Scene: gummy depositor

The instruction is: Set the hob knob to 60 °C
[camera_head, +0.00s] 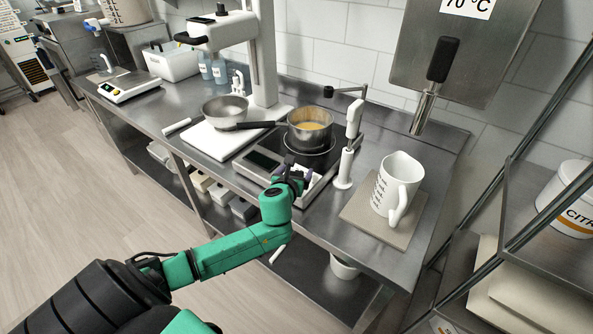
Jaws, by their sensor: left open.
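The hob (248,172) is a flat metal unit on the bench, with a dark display (264,158) on its front panel. A steel pot (300,138) with yellowish contents and a long dark handle sits on its black round plate. My left gripper (293,171) is over the right part of the hob's front panel, its jaws open. The gripper covers this part of the panel, and I cannot make out the knob or its setting. I cannot tell whether the fingers touch anything. My right gripper is not in view.
A white stand with a probe (345,165) rises just right of the hob. A white jug (396,184) stands on a board (416,204) further right. A steel bowl (225,110) stands left of the pot. A partly cropped sign (468,6) reads about 70 °C.

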